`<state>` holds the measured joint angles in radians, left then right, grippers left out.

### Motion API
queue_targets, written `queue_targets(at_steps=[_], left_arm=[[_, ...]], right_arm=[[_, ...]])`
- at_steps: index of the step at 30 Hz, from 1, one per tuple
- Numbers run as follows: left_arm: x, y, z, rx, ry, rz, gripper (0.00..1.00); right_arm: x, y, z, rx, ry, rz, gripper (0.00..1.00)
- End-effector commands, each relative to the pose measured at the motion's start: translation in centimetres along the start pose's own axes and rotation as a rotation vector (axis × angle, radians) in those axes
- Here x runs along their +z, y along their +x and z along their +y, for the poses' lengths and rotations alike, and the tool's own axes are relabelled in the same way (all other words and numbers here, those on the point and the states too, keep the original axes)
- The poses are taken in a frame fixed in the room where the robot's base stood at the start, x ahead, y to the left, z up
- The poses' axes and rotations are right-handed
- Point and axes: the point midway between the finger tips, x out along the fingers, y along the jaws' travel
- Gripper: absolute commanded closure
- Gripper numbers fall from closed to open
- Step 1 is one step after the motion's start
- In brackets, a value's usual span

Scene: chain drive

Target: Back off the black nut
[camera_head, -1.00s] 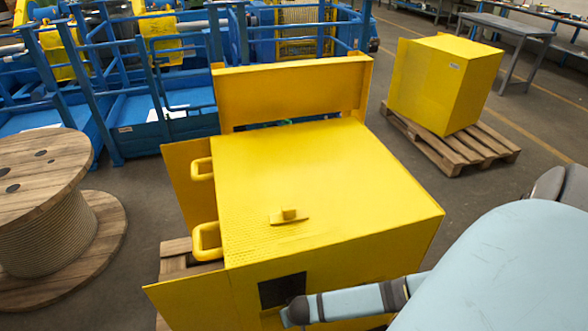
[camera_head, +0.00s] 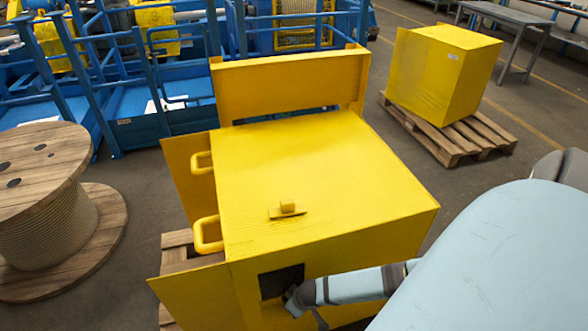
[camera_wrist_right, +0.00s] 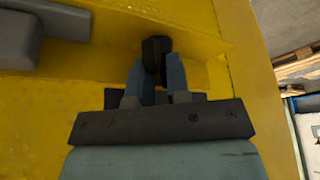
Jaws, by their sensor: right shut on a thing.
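The black nut (camera_wrist_right: 156,46) shows in the right wrist view, against a yellow ledge inside the housing. My right gripper (camera_wrist_right: 161,66) is shut on it, with one grey-blue finger on each side. The fingers hide the lower part of the nut. In the head view my right arm reaches to the dark opening (camera_head: 281,280) in the front of the yellow housing (camera_head: 325,175). The nut and the fingertips cannot be made out there. My left gripper is not in view.
A grey block (camera_wrist_right: 30,42) sits at the upper left of the right wrist view, near the ledge. A wooden cable reel (camera_head: 45,230) stands left of the housing. Another yellow box (camera_head: 445,75) stands on a pallet (camera_head: 455,150) at the back right.

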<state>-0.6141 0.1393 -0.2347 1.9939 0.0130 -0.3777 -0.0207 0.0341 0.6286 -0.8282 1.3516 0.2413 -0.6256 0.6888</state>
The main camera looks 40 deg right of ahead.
Motion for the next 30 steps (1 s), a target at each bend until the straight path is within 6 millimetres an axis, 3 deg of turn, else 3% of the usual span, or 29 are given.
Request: queue_targets(at_steps=[14,15,18,26,30], left_arm=[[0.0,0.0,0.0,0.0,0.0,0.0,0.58],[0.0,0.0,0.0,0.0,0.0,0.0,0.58],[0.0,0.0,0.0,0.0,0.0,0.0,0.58],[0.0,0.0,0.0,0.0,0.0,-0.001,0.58],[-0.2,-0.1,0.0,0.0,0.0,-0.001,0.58]], right_arm=[[0.0,0.0,0.0,-0.007,-0.017,0.0,1.0],[0.0,0.0,0.0,-0.007,-0.017,0.0,0.79],[0.0,0.0,0.0,-0.006,-0.017,0.0,0.58],[0.0,-0.1,0.0,-0.007,-0.017,0.0,0.58],[0.1,-1.2,0.0,-0.007,-0.017,-0.001,0.58]])
